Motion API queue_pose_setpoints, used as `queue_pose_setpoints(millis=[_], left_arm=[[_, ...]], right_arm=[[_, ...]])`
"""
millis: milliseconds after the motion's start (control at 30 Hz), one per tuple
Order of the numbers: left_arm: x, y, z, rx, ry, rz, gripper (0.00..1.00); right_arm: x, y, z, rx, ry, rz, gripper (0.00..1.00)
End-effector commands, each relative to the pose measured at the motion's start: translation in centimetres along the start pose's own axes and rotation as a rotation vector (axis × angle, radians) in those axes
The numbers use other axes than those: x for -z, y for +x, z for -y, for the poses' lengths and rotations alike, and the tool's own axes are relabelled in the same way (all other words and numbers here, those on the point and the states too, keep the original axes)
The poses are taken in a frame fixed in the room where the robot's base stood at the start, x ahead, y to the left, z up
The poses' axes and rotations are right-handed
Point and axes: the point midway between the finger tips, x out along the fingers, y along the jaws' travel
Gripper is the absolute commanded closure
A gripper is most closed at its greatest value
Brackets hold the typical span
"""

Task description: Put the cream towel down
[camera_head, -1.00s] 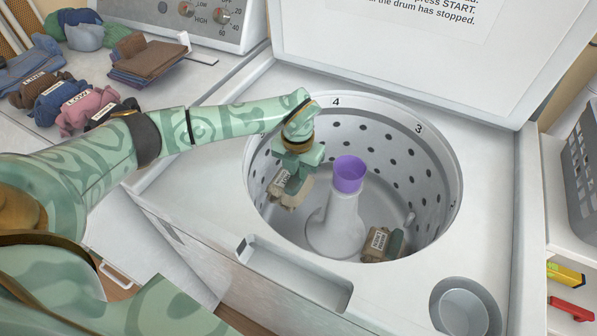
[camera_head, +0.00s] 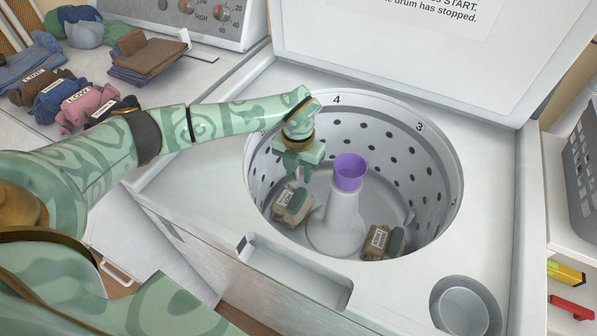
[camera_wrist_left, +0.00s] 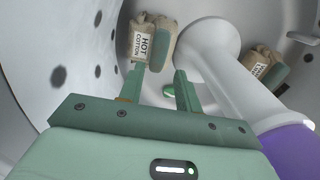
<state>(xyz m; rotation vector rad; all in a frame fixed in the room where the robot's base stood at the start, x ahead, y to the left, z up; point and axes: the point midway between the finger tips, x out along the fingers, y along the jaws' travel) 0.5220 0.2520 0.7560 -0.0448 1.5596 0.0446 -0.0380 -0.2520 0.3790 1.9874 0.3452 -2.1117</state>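The cream towel (camera_head: 291,206) is a folded bundle with a grey-green part and a white label. It lies on the drum floor, left of the central agitator (camera_head: 338,222). In the left wrist view the cream towel (camera_wrist_left: 142,44) shows a label reading "HOT COTTON". My left gripper (camera_head: 300,163) is inside the drum above the towel. In the left wrist view the fingers of my left gripper (camera_wrist_left: 159,72) are spread with nothing between them, and the towel lies beyond their tips. My right gripper is in neither view.
A similar labelled bundle (camera_head: 381,241) lies right of the agitator, which has a purple cap (camera_head: 349,172). The perforated drum wall (camera_head: 390,140) surrounds my gripper. The lid (camera_head: 420,50) stands open behind. Several folded clothes (camera_head: 85,100) lie at the left.

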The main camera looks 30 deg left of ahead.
Motion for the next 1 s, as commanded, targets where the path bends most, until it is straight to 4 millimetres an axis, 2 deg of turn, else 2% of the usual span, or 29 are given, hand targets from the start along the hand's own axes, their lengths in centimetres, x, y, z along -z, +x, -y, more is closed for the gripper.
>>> queue_pose_setpoints(millis=[33, 200, 433, 600, 1000], left_arm=[[-0.1, -1.4, 0.0, 0.000, 0.000, 0.006, 0.66], [-0.1, -6.0, 0.0, 0.000, 0.001, 0.010, 0.66], [-0.1, -10.6, 0.0, 0.001, 0.000, 0.006, 0.66], [0.0, -12.0, 0.0, 0.000, 0.000, 0.003, 0.66], [0.0, -12.1, 0.0, 0.000, 0.000, 0.001, 0.66]], right_arm=[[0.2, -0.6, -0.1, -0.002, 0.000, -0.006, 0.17], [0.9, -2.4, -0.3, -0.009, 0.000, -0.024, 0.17], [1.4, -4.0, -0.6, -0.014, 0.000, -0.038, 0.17], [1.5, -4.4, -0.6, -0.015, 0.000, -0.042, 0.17], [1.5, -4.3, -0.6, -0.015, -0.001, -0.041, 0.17]])
